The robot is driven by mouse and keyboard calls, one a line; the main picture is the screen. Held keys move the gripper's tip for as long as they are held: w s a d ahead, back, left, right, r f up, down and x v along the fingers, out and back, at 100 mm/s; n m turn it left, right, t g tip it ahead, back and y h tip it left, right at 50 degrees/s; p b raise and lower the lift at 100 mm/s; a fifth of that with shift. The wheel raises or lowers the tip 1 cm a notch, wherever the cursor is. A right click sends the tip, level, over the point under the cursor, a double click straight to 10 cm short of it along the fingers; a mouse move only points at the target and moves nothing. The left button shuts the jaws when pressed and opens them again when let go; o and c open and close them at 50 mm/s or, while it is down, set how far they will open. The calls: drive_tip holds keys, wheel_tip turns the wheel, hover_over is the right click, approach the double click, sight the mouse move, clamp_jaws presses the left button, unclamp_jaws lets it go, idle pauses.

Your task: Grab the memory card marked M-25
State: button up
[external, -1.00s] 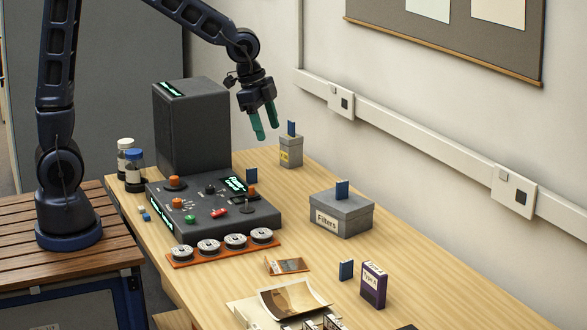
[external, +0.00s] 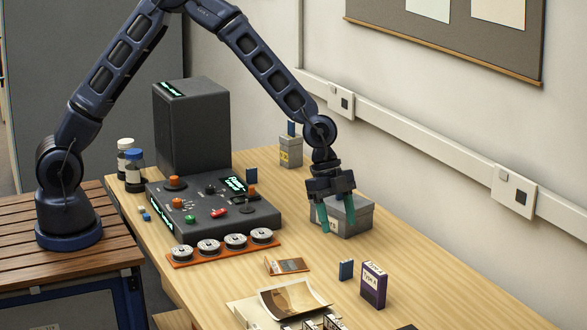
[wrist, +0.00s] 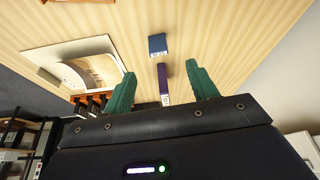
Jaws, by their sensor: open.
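Several small blue cards are in the external view; their marks are too small to read, so I cannot tell which is M-25. One blue card (external: 346,270) stands on the table beside a purple box (external: 373,285). Another card (external: 251,175) stands behind the console, and one (external: 291,128) is on the small box at the back. My gripper (external: 338,222) is open and empty, in front of the Filters box (external: 358,222), and hides the card on its lid. In the wrist view, a blue card (wrist: 158,45) with a small pale label lies beyond the open fingers (wrist: 161,78).
The purple box also shows between my fingers in the wrist view (wrist: 162,82). A black console (external: 215,210) and a row of reels (external: 222,247) stand to the left. Photographs (external: 292,300) lie at the front. The table between the console and the Filters box is clear.

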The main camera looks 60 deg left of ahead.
sight(347, 261)
drive_tip(key=x, duration=1.1)
drive_tip(key=shift+s+d+f, duration=0.1)
drive_tip(key=shift+d, duration=0.25)
drive_tip(key=c, duration=1.1)
drive_tip(key=shift+o, duration=0.2)
